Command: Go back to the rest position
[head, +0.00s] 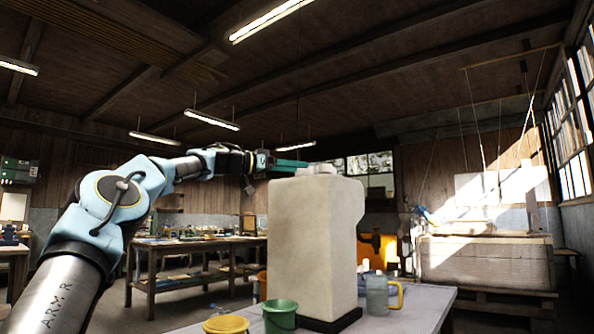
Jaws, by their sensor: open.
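My arm reaches from the lower left across to the middle of the head view. My gripper (298,167) is at its end, with green fingers pointing right, and it is open. The fingers are level with the top of a tall pale block (312,240), partly hidden by or just above its top edge. I cannot tell whether they touch it. No held object shows between the fingers. The block stands upright on a dark base plate (328,321) on the near table.
On the near table (420,312) stand a green pot (280,316), a yellow bowl (226,325) and a grey jug with a yellow handle (377,297). A wooden workbench (190,255) is behind my arm. A large wooden crate (485,263) stands at right under hanging lines.

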